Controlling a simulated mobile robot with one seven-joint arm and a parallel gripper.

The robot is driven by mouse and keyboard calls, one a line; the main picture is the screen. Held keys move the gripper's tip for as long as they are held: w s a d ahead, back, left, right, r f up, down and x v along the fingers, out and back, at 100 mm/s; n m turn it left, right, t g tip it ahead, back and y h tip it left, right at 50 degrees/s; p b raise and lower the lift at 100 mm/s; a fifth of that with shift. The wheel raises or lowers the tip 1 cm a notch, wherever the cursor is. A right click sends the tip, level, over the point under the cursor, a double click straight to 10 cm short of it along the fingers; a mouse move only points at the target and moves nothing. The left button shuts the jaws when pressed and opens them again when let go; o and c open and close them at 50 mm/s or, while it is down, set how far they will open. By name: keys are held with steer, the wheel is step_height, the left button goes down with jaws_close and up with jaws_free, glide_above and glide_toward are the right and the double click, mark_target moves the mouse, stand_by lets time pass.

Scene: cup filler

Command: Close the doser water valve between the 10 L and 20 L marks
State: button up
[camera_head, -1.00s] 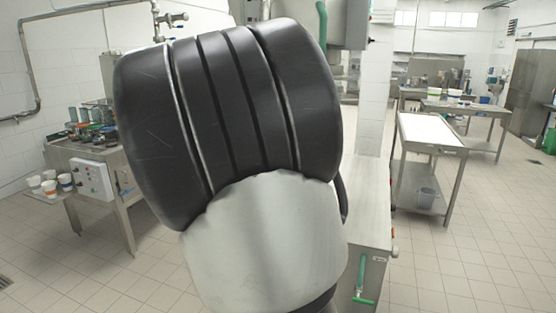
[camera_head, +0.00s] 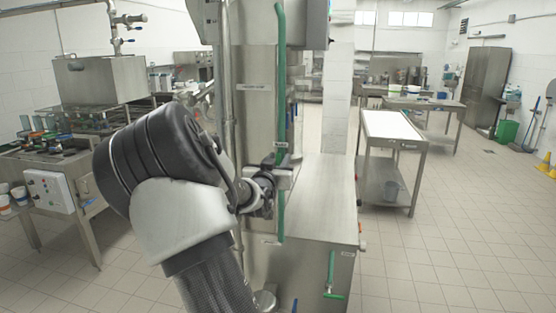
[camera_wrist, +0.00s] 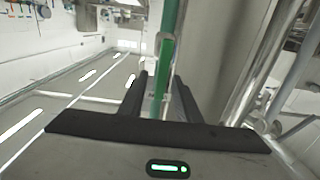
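The doser is a tall stainless steel column (camera_head: 256,110) with a long green vertical pipe (camera_head: 280,25) on its front, in the middle of the head view. A small label sits on the green part just above my gripper. My gripper (camera_head: 280,178) is at this green part, partway down the column. In the wrist view, a green bar (camera_wrist: 163,75) stands between my two dark fingers (camera_wrist: 163,98), which look apart; firm contact does not show. The 10 L and 20 L marks and the water level cannot be read.
A steel cabinet top (camera_head: 318,190) lies right of the column, with a green-handled valve (camera_head: 331,278) on its front. A white-topped table (camera_head: 392,126) stands further right. A machine with a control box (camera_head: 50,190) is at left.

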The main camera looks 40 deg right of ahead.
jaws_close()
steer(key=shift+d+f+b, duration=0.1)
steer(key=shift+f+b, duration=0.1)
steer(key=shift+b, duration=0.4)
steer(key=shift+s+d+m+b, duration=0.1)
steer(key=shift+m+b, duration=0.3)
steer(key=shift+b, duration=0.1)
steer(key=s+d+f+m+b, duration=0.2)
steer(key=s+f+m+b, duration=0.1)
steer(key=m+b, duration=1.4)
steer(key=f+b, duration=0.1)
steer(key=b, duration=0.7)
steer(key=shift+s+d+f, duration=0.2)
steer(key=shift+d+f, duration=0.1)
steer(key=shift+d, duration=0.1)
steer(key=shift+b, duration=0.3)
